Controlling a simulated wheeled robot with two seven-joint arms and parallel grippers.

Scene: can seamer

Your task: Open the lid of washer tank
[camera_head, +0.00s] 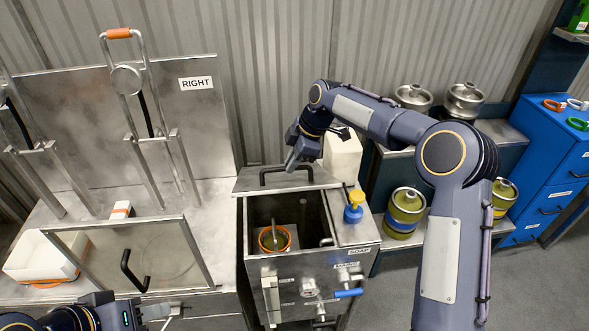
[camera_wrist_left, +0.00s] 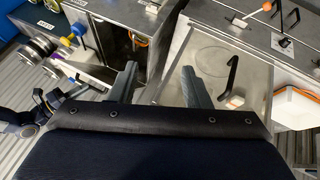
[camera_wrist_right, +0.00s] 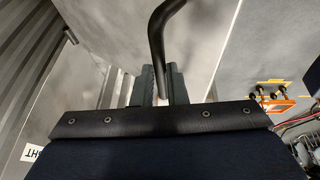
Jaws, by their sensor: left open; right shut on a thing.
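The washer tank (camera_head: 262,262) stands at the centre of the head view. Its inside is uncovered, with an orange-rimmed container (camera_head: 274,239) in it. The metal lid (camera_head: 262,186) is raised at the tank's back edge and tilted. My right gripper (camera_head: 291,165) is at the lid's black handle (camera_head: 270,172), shut on it; the right wrist view shows the bar (camera_wrist_right: 157,38) between the fingers (camera_wrist_right: 162,82). My left gripper (camera_head: 170,312) is low at left, open and empty, in front of the glazed panel of the left station; its fingers (camera_wrist_left: 160,88) show apart in the left wrist view.
The glazed panel (camera_head: 140,262) with a black handle and a white bin (camera_head: 38,262) are at left. Kegs (camera_head: 405,212) stand at right.

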